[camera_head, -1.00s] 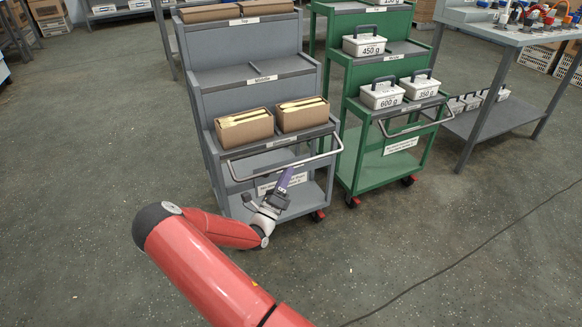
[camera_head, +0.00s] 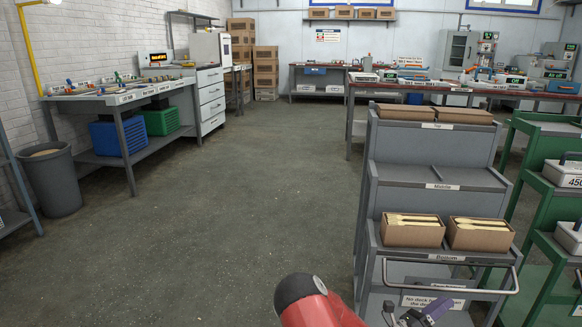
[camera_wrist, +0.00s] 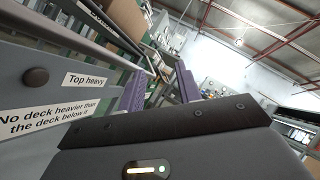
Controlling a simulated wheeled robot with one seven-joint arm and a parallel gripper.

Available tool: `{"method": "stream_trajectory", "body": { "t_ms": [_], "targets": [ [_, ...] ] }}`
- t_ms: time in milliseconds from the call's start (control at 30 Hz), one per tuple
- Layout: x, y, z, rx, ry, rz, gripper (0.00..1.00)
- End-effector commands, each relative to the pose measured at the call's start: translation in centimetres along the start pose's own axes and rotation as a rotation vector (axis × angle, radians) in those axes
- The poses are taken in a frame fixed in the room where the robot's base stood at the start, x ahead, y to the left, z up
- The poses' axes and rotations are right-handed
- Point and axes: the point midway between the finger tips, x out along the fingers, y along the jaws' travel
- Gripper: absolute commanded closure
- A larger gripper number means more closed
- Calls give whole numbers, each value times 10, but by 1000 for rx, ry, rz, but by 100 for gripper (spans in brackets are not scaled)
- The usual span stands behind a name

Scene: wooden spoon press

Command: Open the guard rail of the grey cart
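The grey cart (camera_head: 425,175) stands at the right in the head view, with three stepped decks. Its guard rail (camera_head: 450,291) is a silver bar that stands out in front of the bottom deck. My gripper (camera_head: 428,314), with purple fingers, is at the lower edge of the head view, just below the rail and in front of the cart's lower panel. In the wrist view my gripper's (camera_wrist: 160,92) two purple fingers stand apart, with no held thing visible between them. The cart's panel with its "Top heavy" label (camera_wrist: 85,80) is close at the left there. I cannot tell whether a finger touches the rail.
Two cardboard boxes of wooden spoons (camera_head: 412,232) sit on the bottom deck, and flat boxes (camera_head: 435,112) on the top. A green cart (camera_head: 540,150) with white weight boxes stands close at the right. A bin (camera_head: 52,182) and workbench (camera_head: 125,98) are at the left. The middle floor is clear.

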Motion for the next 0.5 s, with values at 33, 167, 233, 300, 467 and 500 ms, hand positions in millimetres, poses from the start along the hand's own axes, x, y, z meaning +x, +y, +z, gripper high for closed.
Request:
{"method": "stream_trajectory", "body": {
  "t_ms": [33,167,233,300,467,500],
  "targets": [
    [5,-13,0,56,70,-27,66],
    [8,-54,-10,246,317,-121,66],
    [4,-74,-15,356,456,-174,66],
    [-2,-92,-20,465,591,-225,66],
    [-25,-130,-23,711,887,-342,66],
    [-32,-139,-22,773,958,-371,66]
  ]
}}
